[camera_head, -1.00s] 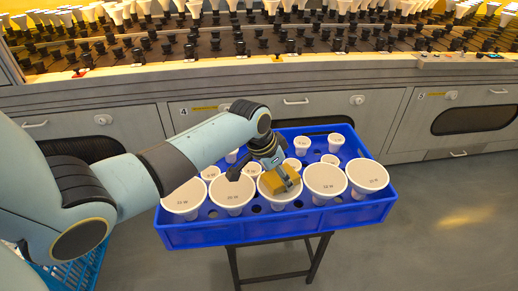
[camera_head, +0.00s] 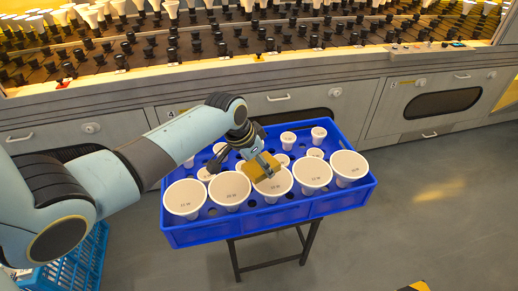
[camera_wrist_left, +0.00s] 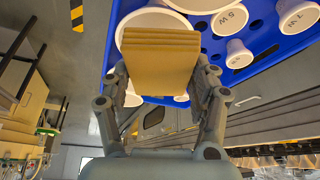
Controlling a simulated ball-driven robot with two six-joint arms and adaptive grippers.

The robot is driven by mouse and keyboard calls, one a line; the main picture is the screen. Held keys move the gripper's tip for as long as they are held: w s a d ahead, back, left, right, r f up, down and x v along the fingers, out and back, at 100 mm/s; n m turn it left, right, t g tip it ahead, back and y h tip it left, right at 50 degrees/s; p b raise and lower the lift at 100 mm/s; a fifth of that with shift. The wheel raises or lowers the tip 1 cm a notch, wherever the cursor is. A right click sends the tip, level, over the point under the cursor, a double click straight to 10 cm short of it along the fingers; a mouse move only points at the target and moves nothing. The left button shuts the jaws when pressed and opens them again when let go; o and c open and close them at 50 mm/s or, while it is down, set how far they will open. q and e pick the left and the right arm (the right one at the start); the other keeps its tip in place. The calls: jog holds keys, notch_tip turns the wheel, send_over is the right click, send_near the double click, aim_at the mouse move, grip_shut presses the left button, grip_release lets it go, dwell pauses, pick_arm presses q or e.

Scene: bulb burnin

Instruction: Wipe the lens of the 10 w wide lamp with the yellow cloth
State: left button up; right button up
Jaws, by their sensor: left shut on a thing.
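My left gripper (camera_head: 254,154) is shut on the yellow cloth (camera_head: 262,166), a folded tan-yellow pad. The cloth is over the far left part of the lens of the middle large white lamp (camera_head: 274,187) in the front row. I cannot tell whether it touches. In the left wrist view the cloth (camera_wrist_left: 160,62) sits between the fingers and hides part of a large round white lens (camera_wrist_left: 150,17). The lens markings in the front row are too small to read surely, so I cannot tell which lamp is the 10 w wide one. My right gripper is not in view.
The lamps stand in a blue crate (camera_head: 240,230) on a dark stand. Smaller lamps stand behind the front row; two in the left wrist view read 5 W (camera_wrist_left: 230,18) and 7 W (camera_wrist_left: 297,17). A rack of sockets (camera_head: 230,45) runs along the back.

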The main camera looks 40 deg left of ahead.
pick_arm(q)
notch_tip(320, 180, up, 2)
jog(key=shift+r+p, duration=0.2)
jog(key=shift+p, duration=0.7)
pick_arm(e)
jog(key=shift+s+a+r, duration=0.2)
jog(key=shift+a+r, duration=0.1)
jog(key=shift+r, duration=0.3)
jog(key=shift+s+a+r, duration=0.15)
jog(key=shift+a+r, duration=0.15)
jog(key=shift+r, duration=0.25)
